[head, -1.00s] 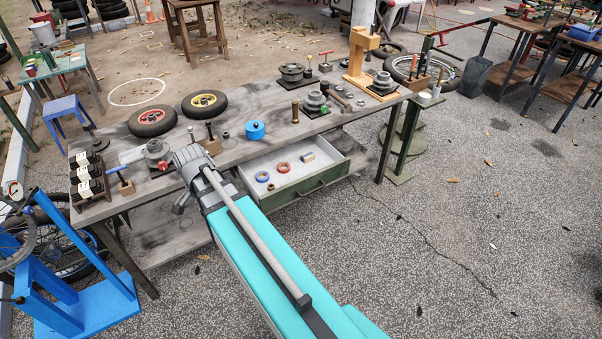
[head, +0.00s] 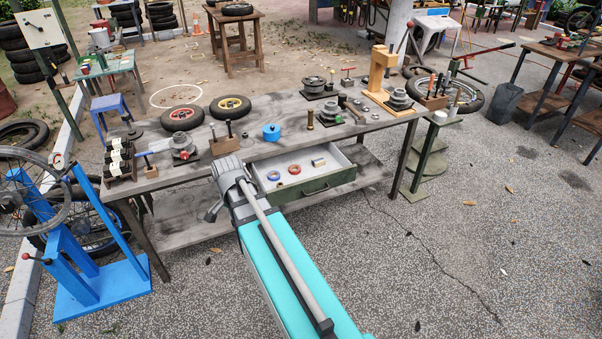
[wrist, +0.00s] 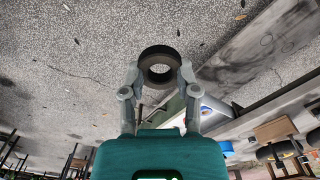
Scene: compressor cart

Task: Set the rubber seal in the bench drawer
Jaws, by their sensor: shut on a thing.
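The rubber seal (wrist: 159,66) is a thick black ring. In the wrist view my gripper (wrist: 160,76) is shut on it, with a fingertip at each side, and it is held up clear of any surface. The bench drawer (head: 318,194) is pulled open, with a green front and a pale inside. It holds a blue ring (head: 273,176), a red ring (head: 294,169) and a small brass-coloured cylinder (head: 318,162). In the head view my arm's end is just left of the drawer, and my fingers and the seal are hidden. The drawer also shows in the wrist view (wrist: 193,118).
The bench top (head: 262,150) carries a blue round tin (head: 271,132), wheels with red and yellow hubs, and several tools and metal parts. A blue stand (head: 100,280) with a wheel is at the left. The drawer's right part and the paving in front are clear.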

